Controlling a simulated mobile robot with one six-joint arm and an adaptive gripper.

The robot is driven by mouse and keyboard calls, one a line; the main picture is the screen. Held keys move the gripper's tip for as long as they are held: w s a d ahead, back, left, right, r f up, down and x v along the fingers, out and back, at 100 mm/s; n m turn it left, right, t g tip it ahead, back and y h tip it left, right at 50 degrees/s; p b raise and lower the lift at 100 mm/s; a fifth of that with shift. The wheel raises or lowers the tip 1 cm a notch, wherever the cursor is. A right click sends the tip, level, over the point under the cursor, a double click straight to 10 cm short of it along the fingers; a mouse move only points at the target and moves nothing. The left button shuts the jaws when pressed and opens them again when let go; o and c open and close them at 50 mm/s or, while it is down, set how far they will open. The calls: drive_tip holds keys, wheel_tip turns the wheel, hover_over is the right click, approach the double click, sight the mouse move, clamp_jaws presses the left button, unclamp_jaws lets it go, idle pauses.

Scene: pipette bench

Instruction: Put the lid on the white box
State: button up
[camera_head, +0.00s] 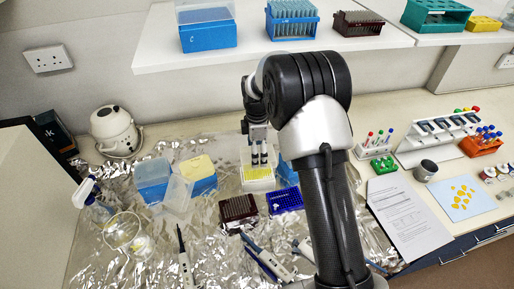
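The white box (258,186), with yellow contents showing, stands on the foil-covered bench near the middle. My gripper (260,163) points down directly over it, with its fingers at the back part of the box. A pale, translucent shape surrounds the fingertips there; I cannot tell whether it is a lid or the box's back wall. The finger gap is too small in this view to tell open from shut. A clear lid-like piece (178,194) leans by the blue boxes to the left; I cannot tell which box it belongs to.
Blue boxes (153,186) stand left of the white box. A dark red rack (238,208) and a blue rack (285,200) sit in front. Pipettes (268,262) lie nearer. A shelf (158,58) overhangs behind.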

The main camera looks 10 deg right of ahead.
drive_tip(key=shift+f+b, duration=1.45)
drive_tip(key=shift+f, duration=0.7)
drive_tip(key=shift+f, duration=0.5)
drive_tip(key=shift+f+b, duration=0.55)
drive_tip(key=shift+f, duration=0.05)
drive_tip(key=shift+f, duration=0.1)
drive_tip(key=shift+f, duration=0.4)
drive_tip(key=o, duration=1)
drive_tip(key=shift+c, duration=0.2)
